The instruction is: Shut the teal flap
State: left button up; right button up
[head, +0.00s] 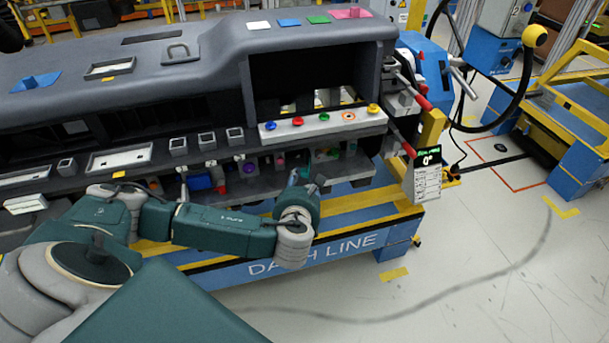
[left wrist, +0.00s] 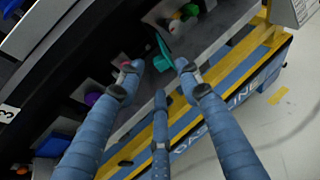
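The teal flap (left wrist: 162,50) shows in the left wrist view as a small tilted panel standing out beside an open compartment (left wrist: 172,20) under the dashboard. In the head view the flap's area is small and partly behind my gripper, so its angle is hard to judge there. My left gripper (left wrist: 158,76) has its three blue fingers spread, with nothing between them. Its fingertips point toward the flap, which lies just beyond them; I see no clear contact. My right gripper is not in view.
Small coloured objects (left wrist: 188,11) sit in the compartment. A white strip with coloured buttons (head: 322,122) runs above the lower shelf. The blue and yellow line frame (head: 340,244) lies below my left arm. Open floor (head: 490,270) is to the right.

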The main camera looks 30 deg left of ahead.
aim_at(304, 174)
pick_arm(q)
jog(key=x, duration=0.5)
jog(key=shift+d, duration=0.1)
